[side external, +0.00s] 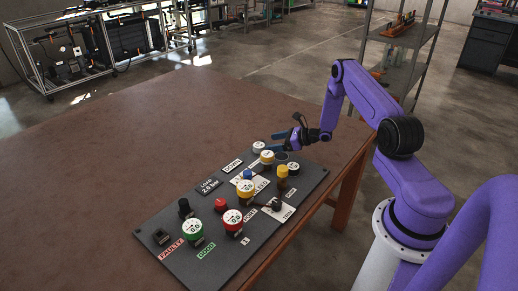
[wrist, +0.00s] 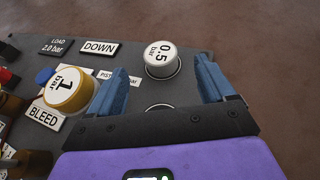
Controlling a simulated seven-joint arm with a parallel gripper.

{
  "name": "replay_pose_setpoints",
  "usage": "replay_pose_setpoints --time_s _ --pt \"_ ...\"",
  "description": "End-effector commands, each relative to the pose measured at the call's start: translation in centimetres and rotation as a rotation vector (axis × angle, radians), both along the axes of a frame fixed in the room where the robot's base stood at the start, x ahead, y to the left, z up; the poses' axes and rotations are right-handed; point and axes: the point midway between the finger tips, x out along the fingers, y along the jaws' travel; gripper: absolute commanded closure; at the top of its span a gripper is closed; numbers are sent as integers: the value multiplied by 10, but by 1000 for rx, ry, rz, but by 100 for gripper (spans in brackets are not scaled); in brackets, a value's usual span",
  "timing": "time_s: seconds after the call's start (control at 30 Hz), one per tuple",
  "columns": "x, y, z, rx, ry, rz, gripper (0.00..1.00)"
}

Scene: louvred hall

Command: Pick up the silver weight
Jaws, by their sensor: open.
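The silver weight (wrist: 160,62) is a short cylinder with a white top marked 0.5 bar. It stands on the dark panel (wrist: 205,47) near its edge and also shows in the side external view (side external: 259,147). My gripper (side external: 275,143) is open and empty above the panel's far end, close to the weight. In the wrist view my gripper (wrist: 161,68) has one blue finger to the left of the weight and one to the right, with gaps on both sides. The height of the fingertips over the weight is hard to tell.
A yellow-rimmed 1 bar weight (wrist: 69,89) is just left of the left finger. A round rim (wrist: 160,106) shows partly behind my gripper. Green (side external: 192,232) and red (side external: 233,221) weights stand farther along the panel. The brown table (side external: 110,165) is bare to the left.

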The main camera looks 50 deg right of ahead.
Motion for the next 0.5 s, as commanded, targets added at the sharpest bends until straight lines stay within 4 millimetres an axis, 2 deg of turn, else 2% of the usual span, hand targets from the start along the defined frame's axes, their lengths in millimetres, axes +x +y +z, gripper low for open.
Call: replay_pose_setpoints --time_s 0.17,0.5 --pt "8 4 -4 0 0 1 17" --pt "43 18 -21 -1 1 1 17"
